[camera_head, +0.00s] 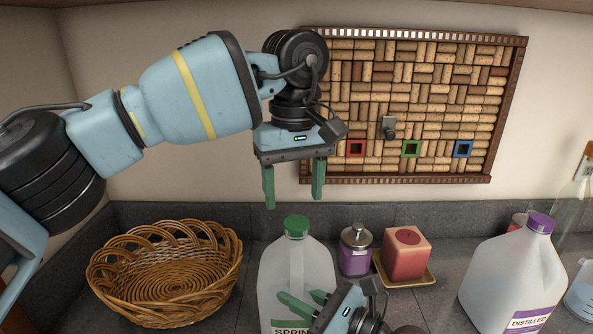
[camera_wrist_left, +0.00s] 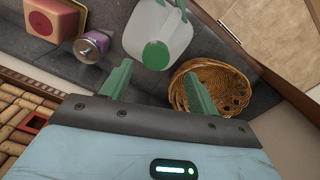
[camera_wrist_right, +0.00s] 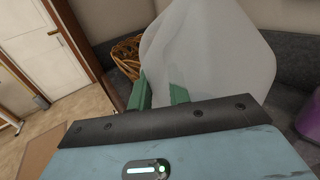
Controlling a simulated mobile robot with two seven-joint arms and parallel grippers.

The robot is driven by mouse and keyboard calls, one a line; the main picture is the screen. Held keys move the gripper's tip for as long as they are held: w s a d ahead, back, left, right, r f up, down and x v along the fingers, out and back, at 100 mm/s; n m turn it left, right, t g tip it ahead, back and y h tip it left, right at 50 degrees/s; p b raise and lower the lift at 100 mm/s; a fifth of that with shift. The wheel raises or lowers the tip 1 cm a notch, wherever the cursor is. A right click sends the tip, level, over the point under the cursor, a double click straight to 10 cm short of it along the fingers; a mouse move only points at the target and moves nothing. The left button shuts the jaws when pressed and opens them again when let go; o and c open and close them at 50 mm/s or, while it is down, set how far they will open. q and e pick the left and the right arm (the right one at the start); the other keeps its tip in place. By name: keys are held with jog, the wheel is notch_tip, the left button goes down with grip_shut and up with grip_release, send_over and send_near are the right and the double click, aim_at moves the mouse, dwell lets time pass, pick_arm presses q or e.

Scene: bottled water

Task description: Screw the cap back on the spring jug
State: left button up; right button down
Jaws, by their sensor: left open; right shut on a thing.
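The spring jug (camera_head: 297,262) is translucent white with a "SPRING" label and stands on the counter. Its green cap (camera_head: 297,226) sits on the mouth; I cannot tell how tight it is. My left gripper (camera_head: 294,199) is open and empty, fingers pointing down, above the cap and apart from it. In the left wrist view the cap (camera_wrist_left: 156,54) shows just beyond the fingertips. My right gripper (camera_head: 300,296) is shut on the spring jug at its near side. In the right wrist view its fingers close on the jug (camera_wrist_right: 215,50); the exact contact is partly hidden.
A wicker basket (camera_head: 165,270) is left of the jug. A purple-labelled jar (camera_head: 355,258) and a red candle (camera_head: 405,255) on a tray stand right of it. A distilled jug (camera_head: 512,275) with a purple cap is farther right. A cork board (camera_head: 415,100) hangs behind.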

pick_arm(q)
jog(key=n, duration=0.5)
jog(key=shift+r, duration=0.15)
jog(key=n, duration=0.4)
jog(key=shift+d+r+n, duration=0.1)
jog(key=shift+r+n, duration=0.05)
jog(key=shift+n, duration=0.15)
jog(key=n, duration=0.4)
jog(key=shift+w+r+n, duration=0.1)
jog(key=shift+r+n, duration=0.05)
jog(key=shift+n, duration=0.25)
jog(key=n, duration=0.4)
jog(key=shift+r+n, duration=0.15)
jog(key=shift+n, duration=0.15)
jog(key=n, duration=0.4)
jog(key=shift+r+n, duration=0.15)
jog(key=shift+n, duration=0.25)
jog(key=n, duration=0.4)
jog(key=shift+w+d+r+n, duration=0.1)
jog(key=shift+r+n, duration=0.1)
jog(key=shift+n, duration=0.1)
jog(key=n, duration=0.4)
jog(key=shift+r+n, duration=0.15)
jog(key=shift+n, duration=0.15)
jog(key=n, duration=0.3)
jog(key=shift+r, duration=0.1)
